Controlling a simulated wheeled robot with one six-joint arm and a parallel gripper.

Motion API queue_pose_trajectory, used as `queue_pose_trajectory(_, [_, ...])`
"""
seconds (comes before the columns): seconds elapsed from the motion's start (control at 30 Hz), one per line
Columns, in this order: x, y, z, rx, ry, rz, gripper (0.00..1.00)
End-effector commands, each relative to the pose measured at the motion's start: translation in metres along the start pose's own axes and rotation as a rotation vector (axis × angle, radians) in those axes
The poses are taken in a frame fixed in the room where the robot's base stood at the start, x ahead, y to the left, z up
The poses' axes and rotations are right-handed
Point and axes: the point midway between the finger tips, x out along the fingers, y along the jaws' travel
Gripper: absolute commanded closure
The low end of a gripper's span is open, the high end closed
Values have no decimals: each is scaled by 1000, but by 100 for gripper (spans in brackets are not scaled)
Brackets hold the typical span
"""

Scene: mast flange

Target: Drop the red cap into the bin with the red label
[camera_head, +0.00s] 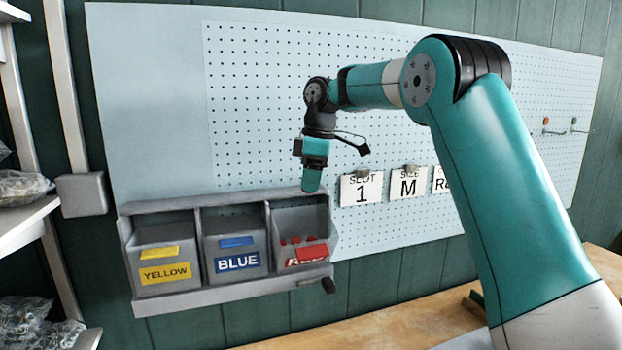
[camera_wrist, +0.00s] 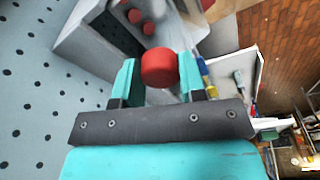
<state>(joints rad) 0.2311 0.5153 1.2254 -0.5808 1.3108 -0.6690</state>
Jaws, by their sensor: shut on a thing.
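My gripper (camera_head: 312,186) is above the grey bin (camera_head: 319,218) with the red label (camera_head: 306,256), at the right end of the bin row. In the wrist view, the teal fingers of my gripper (camera_wrist: 158,80) are shut on a red cap (camera_wrist: 159,68), which sits between their tips. The held cap cannot be made out in the head view. The bin also shows in the wrist view (camera_wrist: 92,48), beyond the cap, with several loose red caps (camera_head: 291,240) inside. The gripper points down toward the bin's opening.
A blue-labelled bin (camera_head: 238,262) and a yellow-labelled bin (camera_head: 166,273) stand to the left in the same rack, against a pegboard (camera_head: 260,100). White cards (camera_head: 361,189) hang on the pegboard right of the gripper. A wooden bench (camera_head: 390,325) lies below.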

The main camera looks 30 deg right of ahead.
Motion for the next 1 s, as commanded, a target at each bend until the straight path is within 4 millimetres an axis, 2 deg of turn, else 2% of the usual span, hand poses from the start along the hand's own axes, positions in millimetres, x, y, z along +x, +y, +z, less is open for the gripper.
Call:
queue_pose_trajectory(0.2, [0,0,0,0,0,1,85])
queue_pose_trajectory(0.23, [0,0,0,0,0,1,60])
queue_pose_trajectory(0.33, [0,0,0,0,0,1,37])
queue_pose_trajectory(0.37, [0,0,0,0,0,0,33])
queue_pose_trajectory(0.6, [0,0,0,0,0,0,33])
queue_pose_trajectory(0.73, [-9,0,0,0,1,1,33])
queue_pose_trajectory(0.87, [-34,1,0,1,0,3,33])
queue_pose_trajectory(1.0, [-66,0,-1,0,0,0,33])
